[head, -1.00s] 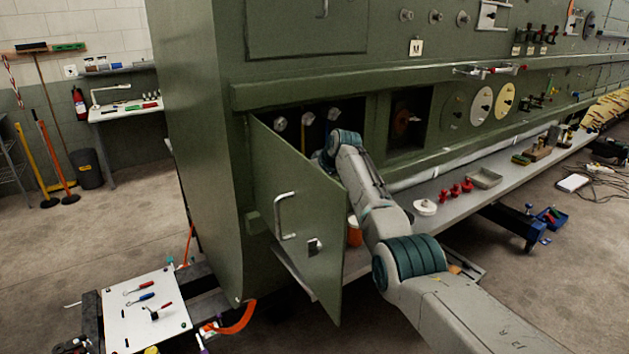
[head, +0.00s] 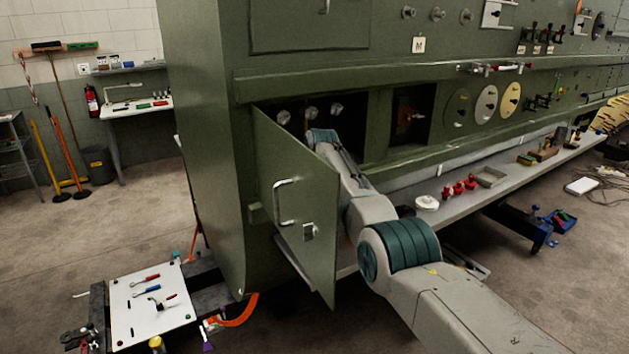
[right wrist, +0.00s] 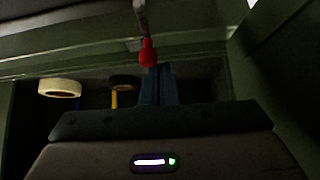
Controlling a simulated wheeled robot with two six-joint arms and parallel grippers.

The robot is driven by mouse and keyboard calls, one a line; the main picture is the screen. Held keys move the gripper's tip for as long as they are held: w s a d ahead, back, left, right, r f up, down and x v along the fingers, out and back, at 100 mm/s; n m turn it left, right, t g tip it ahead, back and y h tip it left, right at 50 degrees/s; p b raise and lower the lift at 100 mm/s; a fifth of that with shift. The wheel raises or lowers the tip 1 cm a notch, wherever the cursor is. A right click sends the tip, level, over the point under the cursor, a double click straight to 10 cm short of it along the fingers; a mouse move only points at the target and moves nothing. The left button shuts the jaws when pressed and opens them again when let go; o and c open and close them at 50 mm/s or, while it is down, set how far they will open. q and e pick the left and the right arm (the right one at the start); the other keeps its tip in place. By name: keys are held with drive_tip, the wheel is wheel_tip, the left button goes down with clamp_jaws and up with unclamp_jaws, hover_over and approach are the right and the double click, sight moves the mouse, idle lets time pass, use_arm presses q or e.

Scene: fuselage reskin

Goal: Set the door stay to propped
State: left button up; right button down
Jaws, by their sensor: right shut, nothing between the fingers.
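The green access door (head: 310,245) stands swung open at the near corner of the fuselage panel, with a pale handle (head: 283,203) on its outer face. My right arm reaches behind it toward the dark opening, and the gripper is hidden there in the head view. In the right wrist view my right gripper (right wrist: 158,72) is shut and empty, its dark blue fingers together. A red knob (right wrist: 148,52) on a pale rod, perhaps the door stay, is at the fingertips. I cannot tell whether they touch. My left gripper is not in view.
Round fittings (head: 310,113) sit inside the opening; a white ring (right wrist: 60,88) shows in the wrist view. A grey shelf (head: 455,208) with red items runs along the panel, right of my arm.

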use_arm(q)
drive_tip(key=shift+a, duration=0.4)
use_arm(e)
drive_tip(key=shift+a+f, duration=0.1)
drive_tip(key=shift+a, duration=0.05)
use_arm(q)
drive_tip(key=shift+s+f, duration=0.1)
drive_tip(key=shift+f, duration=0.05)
